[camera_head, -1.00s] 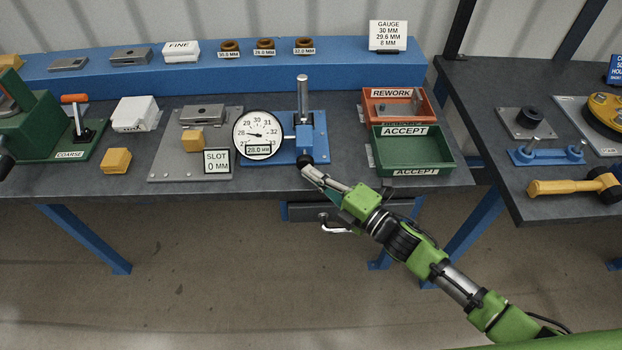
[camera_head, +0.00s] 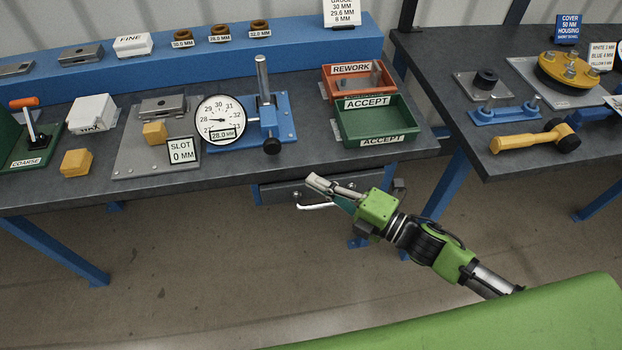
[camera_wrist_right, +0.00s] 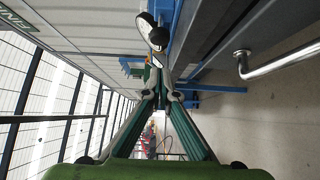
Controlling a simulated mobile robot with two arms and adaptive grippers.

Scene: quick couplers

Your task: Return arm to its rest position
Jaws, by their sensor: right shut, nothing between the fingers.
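My right arm reaches in from the lower right in the head view. Its gripper (camera_head: 318,183) is shut and empty, in front of the bench's front edge and near the drawer (camera_head: 290,192) under the bench top. In the right wrist view the fingers (camera_wrist_right: 160,62) meet at their tips with nothing between them. The gauge stand (camera_head: 276,130) with its round dial (camera_head: 219,121) stands on the bench beyond the gripper, apart from it. My left gripper is not in view.
A green ACCEPT bin (camera_head: 378,124) and a red REWORK bin (camera_head: 350,78) stand right of the gauge. The drawer handle (camera_head: 315,206) is close to the gripper. Open floor lies in front of the bench.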

